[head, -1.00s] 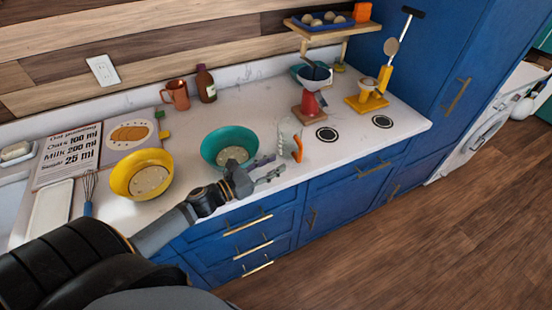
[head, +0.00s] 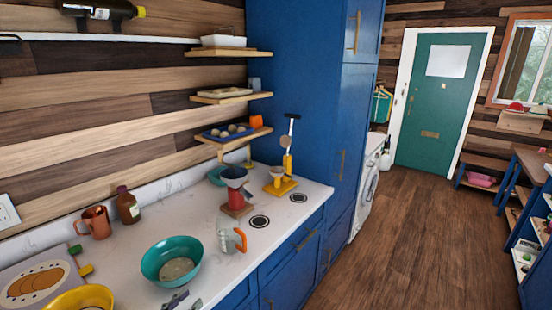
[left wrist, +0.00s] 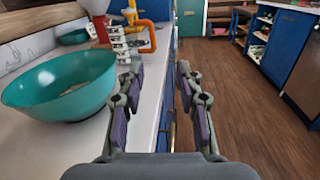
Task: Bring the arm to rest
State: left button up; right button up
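My left gripper (head: 180,301) shows only by its fingertips at the bottom edge of the head view, by the counter's front edge. In the left wrist view my left gripper (left wrist: 159,80) is open, with nothing between its two fingers. The teal bowl (head: 154,262) stands on the counter just beyond the fingertips; in the left wrist view the bowl (left wrist: 45,88) is left of the fingers, with pale contents. My right gripper is not in view.
The wooden floor (head: 420,235) is clear on the right.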

pick_arm(q)
jog(key=s+d+f+m+g+h, duration=0.25)
jog(key=s+d+m+g, duration=0.6)
jog(key=d+m, duration=0.7)
jog(key=s+a+f+m+g+y, duration=0.25)
jog(key=s+f+m, duration=0.2)
jog(key=m, duration=0.45)
jog(key=s+a+f+m+y, duration=0.2)
jog(key=a+m+y, duration=0.1)
jog(key=a+y, duration=0.3)
jog(key=s+a+f+m+y, duration=0.1)
jog(key=a+m+y, duration=0.1)
jog(key=a+y, duration=0.35)
jog(key=s+a+f+g+h, duration=0.1)
jog(key=a+f, duration=0.2)
jog(key=f, duration=1)
jog(key=s+a+f+g, duration=0.1)
jog(key=a+f, duration=0.1)
jog(key=f, duration=1)
jog(key=s+a+f+g, duration=0.1)
jog(key=s+f, duration=1.7)
jog(key=s, duration=0.1)
jog(key=shift+s+a, duration=0.25)
jog(key=shift+a, duration=0.1)
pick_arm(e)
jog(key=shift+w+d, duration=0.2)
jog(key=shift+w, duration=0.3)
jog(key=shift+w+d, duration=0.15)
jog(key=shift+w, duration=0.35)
